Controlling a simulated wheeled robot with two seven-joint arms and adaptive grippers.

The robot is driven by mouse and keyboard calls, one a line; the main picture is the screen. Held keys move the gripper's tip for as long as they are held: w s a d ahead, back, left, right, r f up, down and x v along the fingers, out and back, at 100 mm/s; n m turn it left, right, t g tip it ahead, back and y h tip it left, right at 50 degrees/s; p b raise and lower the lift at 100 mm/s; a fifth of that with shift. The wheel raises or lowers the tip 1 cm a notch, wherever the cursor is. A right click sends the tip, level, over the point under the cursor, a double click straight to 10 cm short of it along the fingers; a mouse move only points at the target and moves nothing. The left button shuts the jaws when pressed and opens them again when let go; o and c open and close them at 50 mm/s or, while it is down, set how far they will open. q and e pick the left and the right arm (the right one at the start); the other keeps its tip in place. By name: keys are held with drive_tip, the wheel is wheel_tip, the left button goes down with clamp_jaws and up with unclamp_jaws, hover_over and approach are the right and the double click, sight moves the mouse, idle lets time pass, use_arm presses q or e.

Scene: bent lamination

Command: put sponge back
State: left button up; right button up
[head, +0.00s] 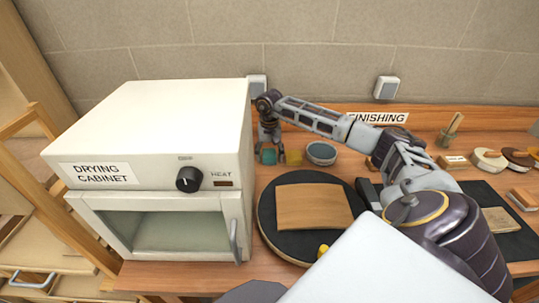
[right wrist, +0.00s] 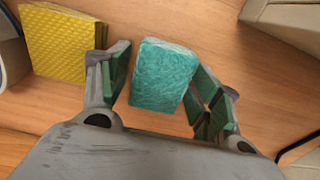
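A teal sponge-like block (right wrist: 162,75) stands between the two fingers of my right gripper (right wrist: 160,88) in the right wrist view. The fingers are spread around it; a narrow strip of wood shows beside the left finger, and the right finger is close to its other side. In the head view the right gripper (head: 269,138) points down at the back of the bench, and the teal block (head: 268,156) shows just below it. A yellow textured block (right wrist: 60,42) lies left of the gripper in the right wrist view. My left gripper is not in view.
A white drying cabinet (head: 150,130) stands left of the right gripper. A round bowl (head: 321,153) is right of the yellow block (head: 293,157). A dark round turntable (head: 275,232) bears a tan sheet (head: 313,207). Several tools and discs sit at the right.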

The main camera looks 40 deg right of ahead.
sight(269, 153)
drive_tip(key=shift+r, duration=0.75)
wheel_tip(269, 153, up, 6)
drive_tip(key=shift+f, duration=0.15)
wheel_tip(269, 153, up, 3)
drive_tip(key=shift+r+b, duration=0.1)
drive_tip(key=shift+b, duration=0.2)
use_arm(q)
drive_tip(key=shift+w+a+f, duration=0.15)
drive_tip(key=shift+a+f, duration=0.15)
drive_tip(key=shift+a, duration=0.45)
use_arm(e)
drive_tip(key=shift+r, duration=0.95)
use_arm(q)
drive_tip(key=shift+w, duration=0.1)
